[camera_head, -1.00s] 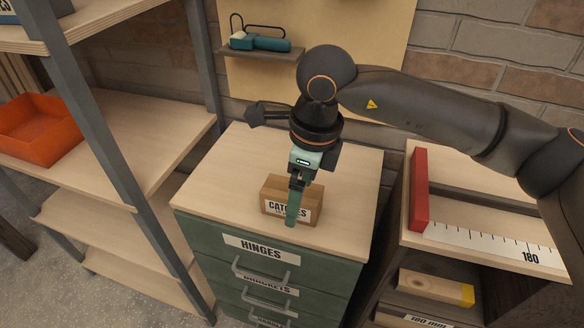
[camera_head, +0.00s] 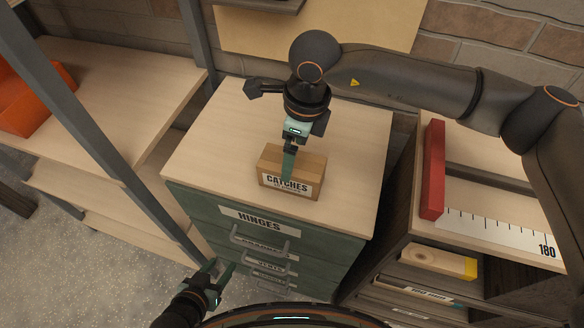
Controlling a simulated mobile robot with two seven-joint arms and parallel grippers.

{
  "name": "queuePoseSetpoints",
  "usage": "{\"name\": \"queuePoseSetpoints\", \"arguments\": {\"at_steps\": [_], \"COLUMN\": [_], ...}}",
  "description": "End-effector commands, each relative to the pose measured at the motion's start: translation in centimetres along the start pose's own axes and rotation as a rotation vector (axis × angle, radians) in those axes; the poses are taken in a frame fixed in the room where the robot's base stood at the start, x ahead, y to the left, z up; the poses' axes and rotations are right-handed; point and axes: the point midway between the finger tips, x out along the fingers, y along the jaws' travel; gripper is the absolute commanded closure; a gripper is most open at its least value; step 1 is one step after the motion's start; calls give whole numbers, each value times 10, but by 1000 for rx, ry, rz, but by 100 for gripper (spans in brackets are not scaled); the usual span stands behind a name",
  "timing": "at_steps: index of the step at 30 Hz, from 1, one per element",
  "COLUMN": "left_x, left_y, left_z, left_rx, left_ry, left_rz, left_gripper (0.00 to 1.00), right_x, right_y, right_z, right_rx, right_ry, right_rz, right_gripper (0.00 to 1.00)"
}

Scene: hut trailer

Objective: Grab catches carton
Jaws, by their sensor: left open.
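The catches carton (camera_head: 306,170), a small brown box with a white CATCHES label, sits upright on the wooden top of the green drawer cabinet (camera_head: 215,130). My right gripper (camera_head: 288,178) points down at the carton from above. One green finger shows against the carton's top and upper front; the other is hidden, so I cannot tell whether the jaws touch or hold it. My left gripper (camera_head: 222,268) is open and empty at the bottom left, low in front of the cabinet's drawers.
Drawer handles (camera_head: 262,240) stick out below the carton. A shelf rack with a grey post (camera_head: 100,140) and an orange bin (camera_head: 28,100) stands left. A bench with a red block (camera_head: 432,170) and a ruler (camera_head: 500,232) stands right. The cabinet top around the carton is clear.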

Motion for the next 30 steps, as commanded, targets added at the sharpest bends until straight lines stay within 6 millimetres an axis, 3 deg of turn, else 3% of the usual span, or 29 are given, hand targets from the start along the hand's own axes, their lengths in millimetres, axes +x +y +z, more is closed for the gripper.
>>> {"name": "queuePoseSetpoints", "arguments": {"at_steps": [9,19,30], "left_x": [-8,-8,-8], "left_y": [1,1,0], "left_z": [-10,-11,-11], "left_rx": [0,0,0], "left_ry": [0,2,3], "left_rz": [0,0,0], "left_gripper": [50,50,50], "right_x": [43,50,50], "right_y": [-3,-4,-4], "right_z": [0,0,0], "right_rx": [1,1,1], "right_ry": [2,0,0], "right_rz": [3,1,1], "right_gripper": [0,1,43]}}
